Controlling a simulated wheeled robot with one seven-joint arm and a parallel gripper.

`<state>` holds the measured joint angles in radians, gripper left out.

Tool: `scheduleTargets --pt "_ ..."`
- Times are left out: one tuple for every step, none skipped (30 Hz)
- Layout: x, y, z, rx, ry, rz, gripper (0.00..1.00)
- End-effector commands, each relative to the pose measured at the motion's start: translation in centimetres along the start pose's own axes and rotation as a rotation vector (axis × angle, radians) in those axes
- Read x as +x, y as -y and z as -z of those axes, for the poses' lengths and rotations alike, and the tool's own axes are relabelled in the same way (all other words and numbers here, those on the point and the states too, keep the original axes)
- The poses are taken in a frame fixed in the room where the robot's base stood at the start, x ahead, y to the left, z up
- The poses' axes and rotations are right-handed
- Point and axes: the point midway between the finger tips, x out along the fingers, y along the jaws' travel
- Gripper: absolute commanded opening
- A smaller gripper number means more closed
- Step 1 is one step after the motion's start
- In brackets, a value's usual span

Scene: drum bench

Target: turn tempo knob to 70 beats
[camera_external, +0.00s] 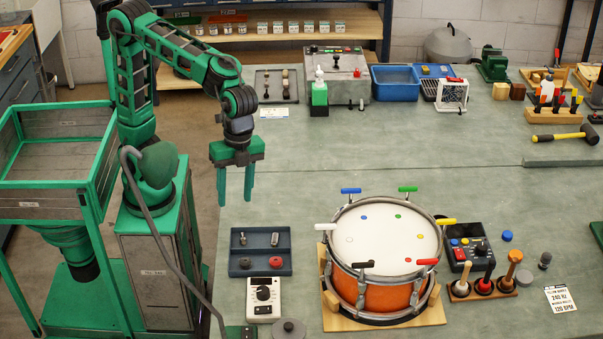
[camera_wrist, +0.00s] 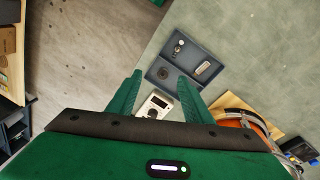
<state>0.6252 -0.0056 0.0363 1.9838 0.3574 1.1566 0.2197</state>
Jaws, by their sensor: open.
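A white box (camera_external: 264,308) with a black knob (camera_external: 263,293) stands on the near bench, left of the drum. It looks like the tempo unit; its scale is too small to read. The white box also shows in the wrist view (camera_wrist: 152,104), between my fingers and partly hidden by my gripper. My gripper (camera_external: 235,203) is open and empty, pointing down. It is high above the bench's left edge, behind and left of the white box, touching nothing. Its two green fingers (camera_wrist: 160,78) are spread in the wrist view.
A dark tray (camera_external: 260,261) with small parts sits just behind the white box. A grey round piece (camera_external: 288,330) lies in front. The orange drum (camera_external: 372,295) with coloured tuning keys stands right. A black control box (camera_external: 466,244) and a card (camera_external: 560,299) reading 120 BPM are farther right.

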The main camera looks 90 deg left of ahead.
Motion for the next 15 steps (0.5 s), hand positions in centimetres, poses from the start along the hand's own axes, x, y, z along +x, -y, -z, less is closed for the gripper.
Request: scheduleTargets --pt "0.0 -0.1 -1.0 -0.023 -0.003 0.002 0.46" --pt "0.0 -0.2 -1.4 -0.035 -0.003 0.003 0.46" --pt "0.1 -0.3 -2.1 -0.051 -0.004 0.005 0.46" --pt "0.1 -0.4 -2.6 -0.063 -0.005 0.006 0.46" --pt "0.2 -0.5 -3.1 -0.074 -0.005 0.007 0.46" --pt "0.2 -0.7 -3.7 -0.09 -0.006 0.009 0.46" --pt "0.3 -0.7 -4.1 -0.101 -0.006 0.01 0.46" --pt "0.4 -0.8 -4.5 -0.11 -0.006 0.011 0.46" --pt "0.4 -1.0 -5.0 -0.121 -0.007 0.013 0.46" --pt "0.5 -1.1 -5.3 -0.13 -0.007 0.015 0.46" --pt "0.6 -1.1 -5.6 -0.138 -0.007 0.016 0.46" --pt "0.6 -1.2 -6.0 -0.148 -0.007 0.017 0.46" --pt "0.7 -1.2 -6.2 -0.154 -0.008 0.019 0.46" --pt "0.7 -1.3 -6.4 -0.159 -0.008 0.02 0.46" --pt "0.8 -1.3 -6.7 -0.165 -0.007 0.02 0.46"
